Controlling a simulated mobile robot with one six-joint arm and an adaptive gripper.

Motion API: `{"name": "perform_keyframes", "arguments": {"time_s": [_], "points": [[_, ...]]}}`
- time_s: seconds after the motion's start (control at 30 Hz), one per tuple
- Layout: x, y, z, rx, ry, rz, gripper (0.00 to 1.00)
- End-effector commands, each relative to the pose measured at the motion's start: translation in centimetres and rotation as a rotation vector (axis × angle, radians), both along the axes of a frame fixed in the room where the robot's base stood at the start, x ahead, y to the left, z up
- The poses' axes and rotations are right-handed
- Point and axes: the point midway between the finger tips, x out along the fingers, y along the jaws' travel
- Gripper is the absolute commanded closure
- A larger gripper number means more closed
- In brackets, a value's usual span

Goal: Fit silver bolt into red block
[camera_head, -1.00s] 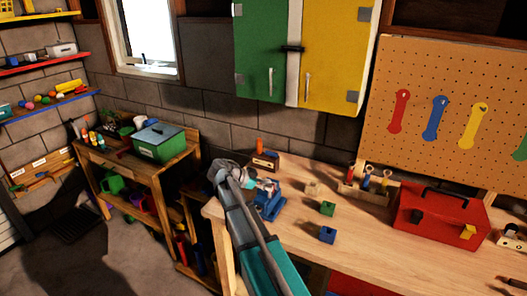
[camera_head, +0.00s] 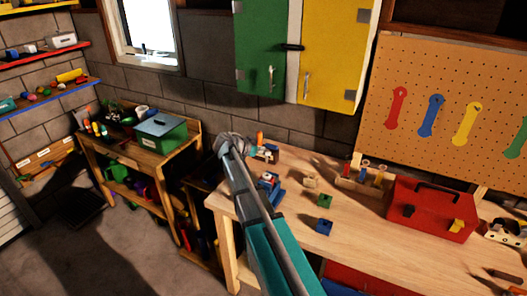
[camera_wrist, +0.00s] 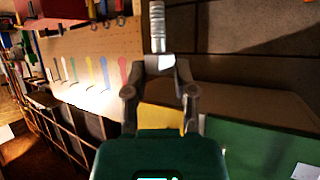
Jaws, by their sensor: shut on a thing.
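My gripper (camera_wrist: 160,66) is shut on a silver bolt (camera_wrist: 157,28), whose threaded shank sticks out beyond the fingertips in the wrist view. In the head view my wrist is above the bench's left end, and the fingers and bolt are too small or hidden to make out. A blue vise-like fixture (camera_head: 271,192) stands on the bench just right of my arm. A small reddish patch shows at its top, but I cannot tell whether this is the red block. The bolt touches nothing else that I can see.
A tan block (camera_head: 311,181), a green block (camera_head: 325,200) and a blue block (camera_head: 324,226) stand on the wooden workbench (camera_head: 400,262). A red toolbox (camera_head: 430,208) and a holder with several tools (camera_head: 365,177) are further right. Cabinets (camera_head: 300,50) hang behind.

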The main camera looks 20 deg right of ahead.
Motion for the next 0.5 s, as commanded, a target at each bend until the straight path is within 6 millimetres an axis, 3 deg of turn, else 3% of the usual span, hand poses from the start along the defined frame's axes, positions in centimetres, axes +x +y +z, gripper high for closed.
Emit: {"name": "perform_keyframes", "arguments": {"time_s": [0.5], "points": [[-0.01, 0.0, -0.97, -0.001, 0.0, -0.01, 1.0]]}}
